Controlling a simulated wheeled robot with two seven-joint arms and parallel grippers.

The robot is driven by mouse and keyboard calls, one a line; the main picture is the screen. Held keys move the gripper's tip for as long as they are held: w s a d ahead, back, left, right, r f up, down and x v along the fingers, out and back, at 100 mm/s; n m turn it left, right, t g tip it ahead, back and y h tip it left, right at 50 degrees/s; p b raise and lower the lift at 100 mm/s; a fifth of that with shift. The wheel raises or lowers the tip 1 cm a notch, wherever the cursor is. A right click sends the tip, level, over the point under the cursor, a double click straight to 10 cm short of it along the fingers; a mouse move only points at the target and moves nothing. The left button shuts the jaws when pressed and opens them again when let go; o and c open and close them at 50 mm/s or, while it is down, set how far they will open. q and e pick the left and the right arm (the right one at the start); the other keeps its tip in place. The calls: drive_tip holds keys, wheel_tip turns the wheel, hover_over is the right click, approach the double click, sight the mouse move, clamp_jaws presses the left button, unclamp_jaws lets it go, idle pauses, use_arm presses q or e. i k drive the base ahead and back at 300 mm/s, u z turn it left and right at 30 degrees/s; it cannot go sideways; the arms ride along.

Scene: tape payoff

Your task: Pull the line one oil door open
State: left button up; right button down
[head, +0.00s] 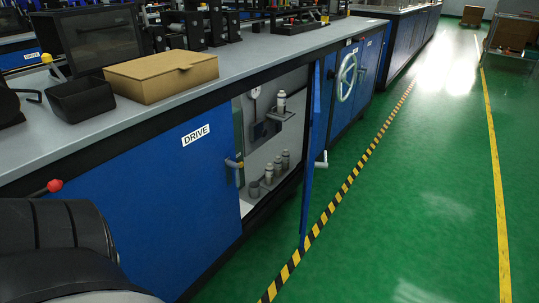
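A blue door (311,150) stands swung out from the cabinet front, seen almost edge-on, with a pale handle (321,160) on its outer side. No label on it can be read from here, so I cannot confirm that it is the oil door. The compartment behind it (261,155) is exposed, with a white canister (281,101) on a small shelf, several grey containers (285,161) at the bottom and a round gauge (255,92). To its left, the blue door marked DRIVE (195,134) is shut. Neither gripper is in view.
The grey counter (215,72) carries a cardboard box (161,76) and a black bin (81,99). A handwheel (347,76) sticks out right of the open door. A striped floor line (341,195) runs alongside. Green floor to the right is clear.

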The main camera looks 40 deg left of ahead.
sight(315, 113)
drive_tip(key=z, duration=0.05)
drive_tip(key=k, duration=0.15)
drive_tip(key=u, duration=1.4)
